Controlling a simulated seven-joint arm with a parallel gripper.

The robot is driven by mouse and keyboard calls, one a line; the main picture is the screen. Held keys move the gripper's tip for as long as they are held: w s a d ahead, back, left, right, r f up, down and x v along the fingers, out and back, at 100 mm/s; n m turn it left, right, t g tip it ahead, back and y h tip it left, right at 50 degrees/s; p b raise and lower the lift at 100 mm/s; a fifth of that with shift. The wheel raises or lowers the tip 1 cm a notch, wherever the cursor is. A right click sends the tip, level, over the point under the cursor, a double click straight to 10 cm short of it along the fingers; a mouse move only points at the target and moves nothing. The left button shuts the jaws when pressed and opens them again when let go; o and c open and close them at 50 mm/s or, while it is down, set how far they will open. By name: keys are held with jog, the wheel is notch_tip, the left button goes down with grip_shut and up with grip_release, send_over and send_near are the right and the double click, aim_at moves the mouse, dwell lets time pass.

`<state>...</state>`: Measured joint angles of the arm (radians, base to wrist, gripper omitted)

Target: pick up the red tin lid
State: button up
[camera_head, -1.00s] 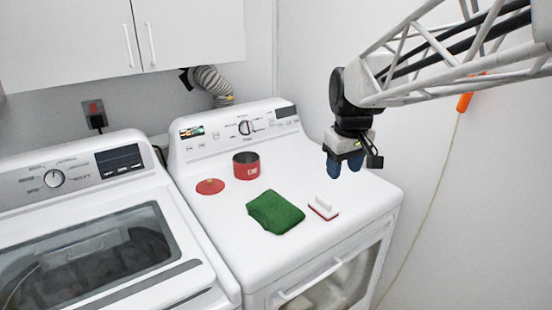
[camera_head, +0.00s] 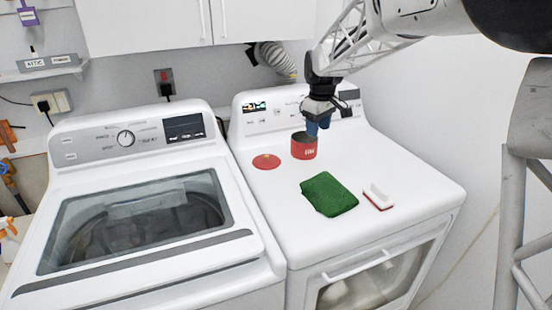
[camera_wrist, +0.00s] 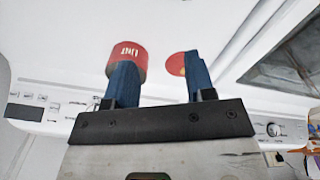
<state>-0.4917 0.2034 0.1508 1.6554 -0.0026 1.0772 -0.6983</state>
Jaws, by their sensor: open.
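The red tin lid (camera_head: 267,161) lies flat on the white dryer top, left of the red tin. It also shows in the wrist view (camera_wrist: 177,64), partly hidden by one of my fingers. The open red tin (camera_head: 304,148) stands upright with white lettering; in the wrist view the tin (camera_wrist: 128,56) shows behind my other finger. My gripper (camera_head: 318,125) is open and empty, with blue fingers. In the head view it overlaps the tin's right rim; I cannot tell if they touch. In the wrist view my gripper (camera_wrist: 155,85) has its fingers well apart.
A folded green cloth (camera_head: 328,194) and a white brush with a red base (camera_head: 379,197) lie in front of the tin on the dryer top (camera_head: 420,180). The washer (camera_head: 140,200) stands to the left. The control panel and wall cabinets (camera_head: 190,22) are behind.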

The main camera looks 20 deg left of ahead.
aim_at(266, 156)
jog(key=w+a+f+n, duration=0.1)
jog(key=a+f, duration=0.2)
jog(key=a, duration=0.3)
jog(key=w+a+f+n, duration=0.2)
jog(key=a+f, duration=0.1)
jog(key=a, duration=0.4)
jog(key=w+a+f+n, duration=0.1)
jog(key=w+a+f, duration=0.1)
jog(key=a, duration=0.5)
jog(key=shift+f+g, duration=0.3)
jog(key=shift+f, duration=0.5)
jog(key=shift+f, duration=0.1)
jog(key=shift+f, duration=1.2)
jog(key=shift+f, duration=0.1)
jog(key=shift+d+f, duration=0.15)
jog(key=shift+f, duration=2.35)
jog(key=shift+c, duration=0.3)
